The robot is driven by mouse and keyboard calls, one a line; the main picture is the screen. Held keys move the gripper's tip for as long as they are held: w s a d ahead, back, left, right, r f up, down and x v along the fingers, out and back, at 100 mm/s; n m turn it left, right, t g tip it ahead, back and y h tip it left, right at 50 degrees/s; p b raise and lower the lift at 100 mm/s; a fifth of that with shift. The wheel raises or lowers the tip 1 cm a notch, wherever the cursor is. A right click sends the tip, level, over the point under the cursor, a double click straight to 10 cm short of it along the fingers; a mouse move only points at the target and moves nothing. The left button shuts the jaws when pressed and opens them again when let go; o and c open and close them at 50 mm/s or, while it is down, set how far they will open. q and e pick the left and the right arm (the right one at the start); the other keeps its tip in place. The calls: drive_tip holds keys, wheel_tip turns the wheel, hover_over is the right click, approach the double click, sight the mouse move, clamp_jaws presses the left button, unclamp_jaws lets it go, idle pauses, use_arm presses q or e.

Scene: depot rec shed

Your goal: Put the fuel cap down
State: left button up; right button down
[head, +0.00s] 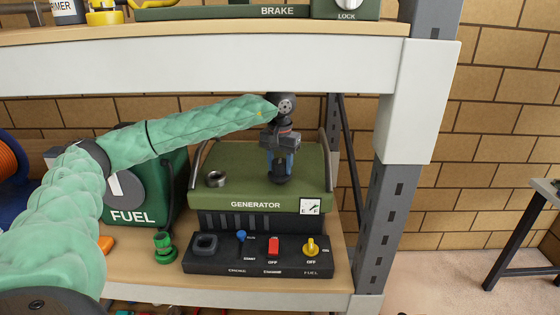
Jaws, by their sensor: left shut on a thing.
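The green generator (262,190) stands on the lower shelf, with a fuel gauge at its front right corner. A dark ring, an open filler neck (215,179), shows on the left of its top. My left gripper (281,166) points down over the right part of the generator top. It is shut on a dark round piece, which looks like the fuel cap (281,179). The cap is at or just above the top surface; I cannot tell whether it touches. My right gripper is out of view.
A dark green FUEL can (135,195) stands left of the generator. A black control panel (210,266) with blue, red and yellow controls is in front. A small green object (164,247) stands nearby. The upper shelf (200,62) hangs above; a grey post (385,230) stands right.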

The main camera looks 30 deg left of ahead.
use_arm(q)
drive_tip(key=shift+f, duration=0.1)
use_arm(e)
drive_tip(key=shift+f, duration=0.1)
use_arm(q)
drive_tip(key=shift+f, duration=0.1)
drive_tip(key=o, duration=1)
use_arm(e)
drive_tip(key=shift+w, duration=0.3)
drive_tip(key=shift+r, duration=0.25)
